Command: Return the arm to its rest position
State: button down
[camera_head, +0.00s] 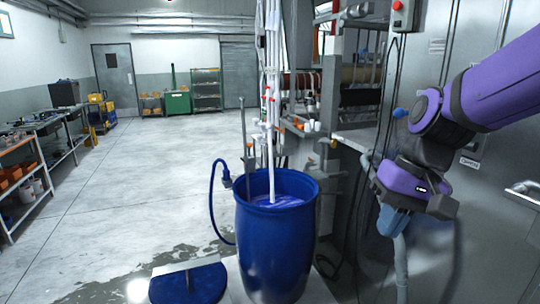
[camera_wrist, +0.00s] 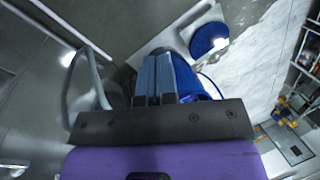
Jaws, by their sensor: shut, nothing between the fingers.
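My gripper (camera_head: 394,222) hangs at the right in the head view, at the end of my purple arm, with its blue-grey fingers pointing down. It is to the right of the blue barrel and apart from it, in front of the grey machine panels. In the wrist view my gripper (camera_wrist: 153,78) has its two fingers side by side and closed, with nothing held between them. The blue barrel (camera_head: 272,255) stands upright and open, with purple-blue liquid inside. In the wrist view the fingers partly hide the barrel (camera_wrist: 208,92).
A white pole (camera_head: 270,140) reaches down into the barrel. A blue disc (camera_head: 188,284) lies on the floor at the barrel's left. A pale hose (camera_head: 400,268) hangs just below my gripper. Grey cabinets (camera_head: 500,215) stand close at the right. The floor (camera_head: 150,180) at left is mostly open.

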jog(key=s+d+r+t+h, duration=0.3)
jog(key=s+d+r+t, duration=0.2)
jog(key=s+d, duration=0.3)
jog(key=d+r, duration=0.1)
jog(key=d, duration=0.2)
jog(key=shift+s, duration=0.35)
jog(key=shift+r, duration=0.1)
